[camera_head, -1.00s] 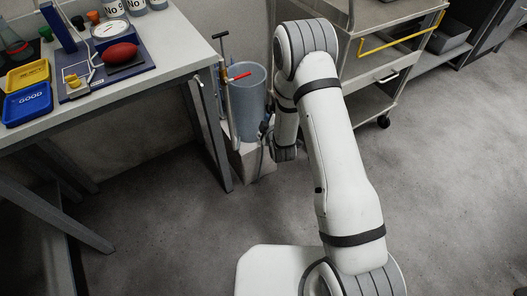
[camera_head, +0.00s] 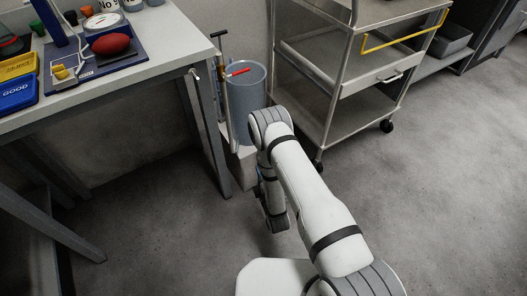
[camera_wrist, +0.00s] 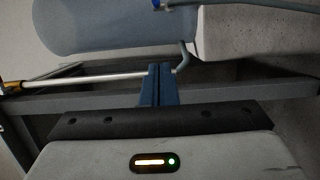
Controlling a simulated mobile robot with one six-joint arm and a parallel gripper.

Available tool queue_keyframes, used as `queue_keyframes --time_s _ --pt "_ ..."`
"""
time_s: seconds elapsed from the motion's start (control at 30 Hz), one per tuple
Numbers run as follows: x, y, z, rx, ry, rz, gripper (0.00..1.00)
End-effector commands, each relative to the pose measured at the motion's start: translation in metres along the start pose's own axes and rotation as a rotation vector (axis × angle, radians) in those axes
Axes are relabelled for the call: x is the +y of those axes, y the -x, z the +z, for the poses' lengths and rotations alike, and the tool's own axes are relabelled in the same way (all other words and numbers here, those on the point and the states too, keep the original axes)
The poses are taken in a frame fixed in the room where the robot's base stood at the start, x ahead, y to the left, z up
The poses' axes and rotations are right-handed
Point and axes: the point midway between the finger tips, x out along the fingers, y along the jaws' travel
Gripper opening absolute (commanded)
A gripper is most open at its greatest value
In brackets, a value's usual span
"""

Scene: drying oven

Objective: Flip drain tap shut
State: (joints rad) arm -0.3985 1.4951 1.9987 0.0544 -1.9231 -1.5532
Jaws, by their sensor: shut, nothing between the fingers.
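A grey-blue cylinder (camera_head: 247,98) stands upright on a pale block (camera_head: 245,165) beside the table. It also fills the top left of the wrist view (camera_wrist: 110,25), turned on its side. A bit of blue fitting (camera_wrist: 155,4) and a thin bent grey spout (camera_wrist: 183,57) show near its base; I cannot tell whether the drain tap is open or shut. My gripper (camera_wrist: 158,72) is shut and empty, its dark blue fingertips just below the spout in the picture. I cannot tell whether they touch it. My arm hides the tap area in the head view.
A silver rod (camera_wrist: 85,78) crosses left of my fingers. The workbench (camera_head: 135,65) and its leg (camera_head: 215,145) stand left of the cylinder. A wheeled metal cart (camera_head: 345,115) stands right. The floor at right is clear.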

Motion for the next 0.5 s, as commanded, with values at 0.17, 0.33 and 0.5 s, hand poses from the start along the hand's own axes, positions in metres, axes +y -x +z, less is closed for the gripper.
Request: queue_keyframes --time_s 0.17,0.33,0.5 --pt "-0.001 -0.016 0.000 0.000 -0.001 0.004 0.00" --pt "-0.001 -0.050 0.000 0.000 -0.002 0.006 0.00" --pt "-0.002 -0.086 -0.001 0.001 -0.002 0.005 0.00"
